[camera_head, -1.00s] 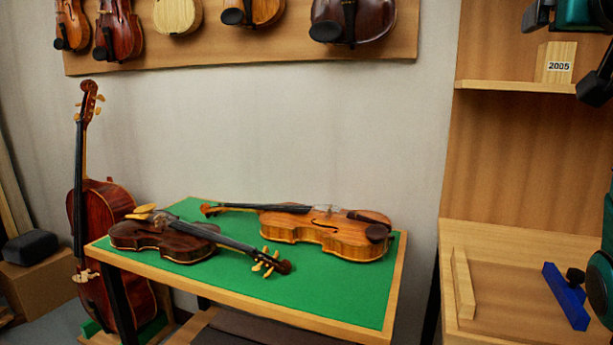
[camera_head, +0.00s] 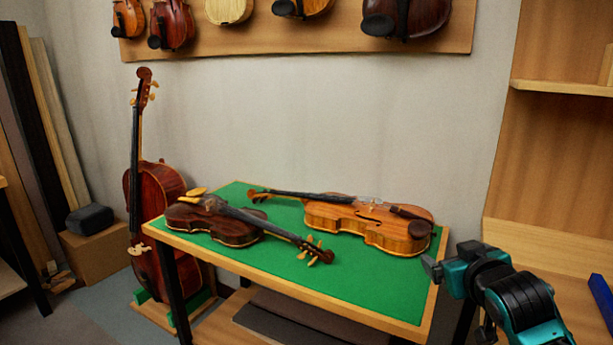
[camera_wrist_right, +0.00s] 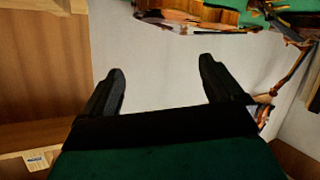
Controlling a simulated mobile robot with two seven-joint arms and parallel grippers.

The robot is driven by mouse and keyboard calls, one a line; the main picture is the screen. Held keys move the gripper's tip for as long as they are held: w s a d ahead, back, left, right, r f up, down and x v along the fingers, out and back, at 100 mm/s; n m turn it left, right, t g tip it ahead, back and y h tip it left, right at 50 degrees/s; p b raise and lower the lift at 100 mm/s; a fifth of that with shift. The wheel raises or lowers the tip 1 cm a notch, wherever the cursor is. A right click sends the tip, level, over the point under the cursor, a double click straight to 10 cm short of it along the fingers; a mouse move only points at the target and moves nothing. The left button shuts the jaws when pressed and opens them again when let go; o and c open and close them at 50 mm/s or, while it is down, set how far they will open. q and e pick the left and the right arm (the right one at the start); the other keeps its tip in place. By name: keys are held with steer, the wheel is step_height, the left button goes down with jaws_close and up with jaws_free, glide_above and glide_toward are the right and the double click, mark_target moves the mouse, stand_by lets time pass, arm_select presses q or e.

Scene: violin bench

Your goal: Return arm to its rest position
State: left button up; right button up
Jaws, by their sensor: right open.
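My right gripper (camera_head: 436,268) shows at the lower right in the head view, beside the right edge of the green-topped table (camera_head: 360,275). In the right wrist view its two dark fingers (camera_wrist_right: 160,82) stand wide apart with nothing between them. The teal and black right arm comes in from the bottom right. A dark brown violin (camera_head: 225,222) and a lighter orange-brown violin (camera_head: 370,222) lie on the table, apart from the gripper. The lighter one also shows at the top of the right wrist view (camera_wrist_right: 190,12). My left gripper is out of view.
A cello (camera_head: 158,190) stands left of the table. Several violins hang on a wall board (camera_head: 300,40). A wooden shelf unit (camera_head: 550,150) with a blue piece (camera_head: 601,297) stands at the right.

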steer(key=s+a+f+n+g+y+p, duration=0.1)
steer(key=s+a+f, duration=0.2)
steer(key=s+f, duration=0.45)
steer(key=s+a+f+g+y+p, duration=0.1)
steer(key=s+a+f, duration=0.3)
steer(key=f, duration=0.6)
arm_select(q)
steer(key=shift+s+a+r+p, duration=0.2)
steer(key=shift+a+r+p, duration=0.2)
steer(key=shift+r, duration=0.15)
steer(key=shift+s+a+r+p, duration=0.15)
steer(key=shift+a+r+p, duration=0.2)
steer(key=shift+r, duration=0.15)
arm_select(e)
steer(key=s+a+f, duration=0.1)
steer(key=s+f, duration=0.2)
steer(key=s, duration=0.4)
steer(key=s+a+f+g+y, duration=0.1)
steer(key=s+f, duration=0.3)
steer(key=s, duration=0.3)
steer(key=shift+a, duration=0.15)
